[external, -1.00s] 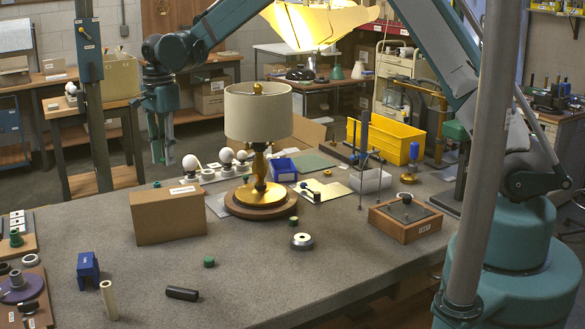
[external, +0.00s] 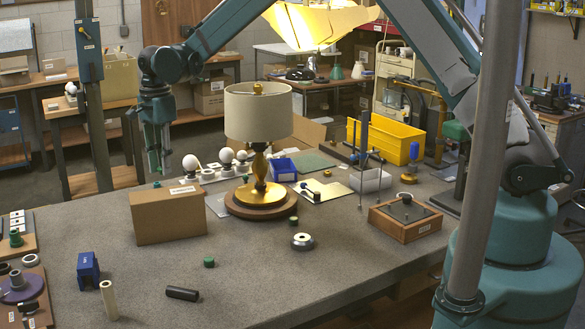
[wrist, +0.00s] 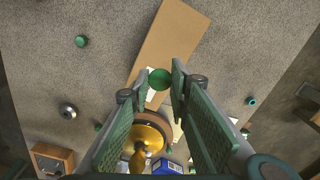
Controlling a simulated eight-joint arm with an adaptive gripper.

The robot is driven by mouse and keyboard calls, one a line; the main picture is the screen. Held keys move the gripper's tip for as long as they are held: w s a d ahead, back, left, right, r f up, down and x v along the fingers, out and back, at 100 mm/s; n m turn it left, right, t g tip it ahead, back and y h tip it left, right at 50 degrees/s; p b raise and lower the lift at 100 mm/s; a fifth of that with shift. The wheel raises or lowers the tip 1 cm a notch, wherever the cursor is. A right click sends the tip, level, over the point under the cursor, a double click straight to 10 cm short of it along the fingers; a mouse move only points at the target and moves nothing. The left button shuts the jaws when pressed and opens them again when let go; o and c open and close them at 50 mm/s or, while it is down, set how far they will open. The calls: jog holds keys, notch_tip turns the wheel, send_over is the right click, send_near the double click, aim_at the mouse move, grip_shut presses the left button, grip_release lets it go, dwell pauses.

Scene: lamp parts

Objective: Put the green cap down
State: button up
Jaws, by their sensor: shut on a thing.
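My gripper (external: 157,172) hangs in the air behind and above the cardboard box, at the left of the lamp in the external view. In the wrist view its fingertips (wrist: 160,78) are shut on a round green cap (wrist: 159,80), held between the tips. A dark green cap (external: 293,220) stands beside the lamp base.
The cardboard box (external: 168,216) is close to my gripper. The lamp (external: 258,115) stands right of it. White bulbs (external: 226,156) sit in a row behind.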

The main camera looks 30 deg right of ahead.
aim_at(166, 193)
jog(key=shift+f, duration=1.05)
jog(key=shift+f, duration=0.1)
jog(key=shift+f+p, duration=0.3)
jog(key=shift+f, duration=1.5)
jog(key=shift+f, duration=0.2)
jog(key=o, duration=0.7)
jog(key=shift+c, duration=0.2)
jog(key=shift+r, duration=0.3)
notch_tip(166, 193, up, 12)
jog(key=shift+f+b, duration=0.1)
jog(key=shift+b, duration=0.45)
